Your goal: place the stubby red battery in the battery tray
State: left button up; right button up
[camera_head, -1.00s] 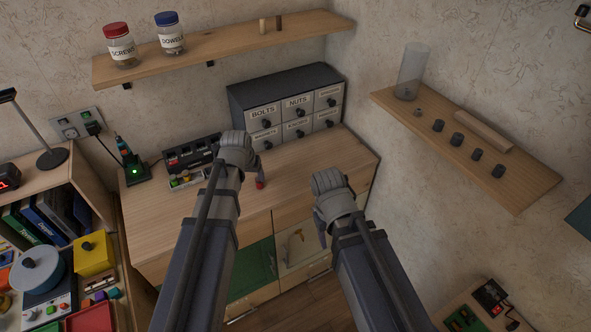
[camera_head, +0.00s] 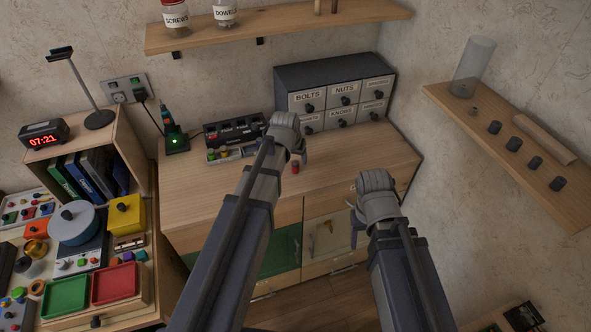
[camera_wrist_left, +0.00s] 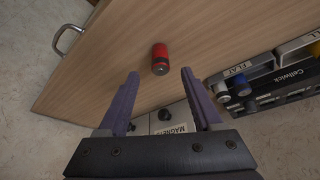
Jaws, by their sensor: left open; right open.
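The stubby red battery (camera_head: 295,167) stands on the wooden bench top, just beside my left gripper in the head view. In the left wrist view the red battery (camera_wrist_left: 160,58), with a dark end, is ahead of the fingertips and not between them. My left gripper (camera_wrist_left: 158,75) is open and empty; it also shows in the head view (camera_head: 300,158), partly hidden by its own wrist. My right gripper (camera_head: 354,236) is open, in front of the cabinet.
Bare bench (camera_head: 205,190) lies in front of the tray. A cluttered side table is at the left, and shelves hang above and at right.

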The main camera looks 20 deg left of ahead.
aim_at(295, 163)
pick_arm(q)
jog(key=b+x, duration=0.3)
jog(key=x, duration=0.1)
jog(key=shift+f, duration=0.25)
jog(key=shift+r, duration=0.1)
grip_shut()
dwell(0.4)
